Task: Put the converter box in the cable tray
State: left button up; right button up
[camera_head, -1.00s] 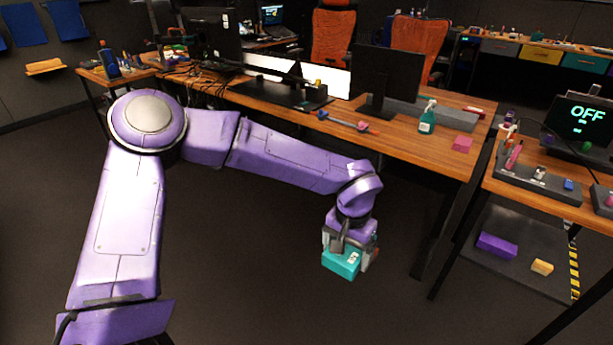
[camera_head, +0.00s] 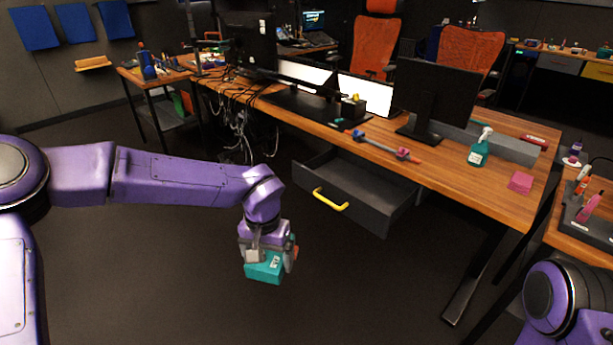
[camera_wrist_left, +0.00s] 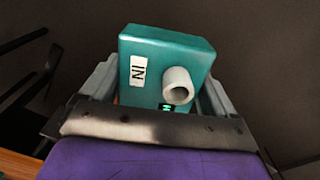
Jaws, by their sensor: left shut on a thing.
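The converter box is a teal box (camera_head: 263,268) with a white label. My left gripper (camera_head: 267,257) is shut on it and holds it in the air in front of the desk. In the left wrist view the teal box (camera_wrist_left: 163,66) sits between the fingers, with a white "IN" label and a pale round socket facing the camera. My right gripper is not in view; only part of my right arm shows at the lower right.
An open grey drawer (camera_head: 372,214) with a yellow handle (camera_head: 330,200) juts from under the wooden desk (camera_head: 455,165), right of the box. The floor around the held box is clear.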

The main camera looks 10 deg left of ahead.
aim_at(347, 186)
jog(key=u, duration=0.3)
jog(key=i, duration=0.85)
jog(key=z, duration=0.05)
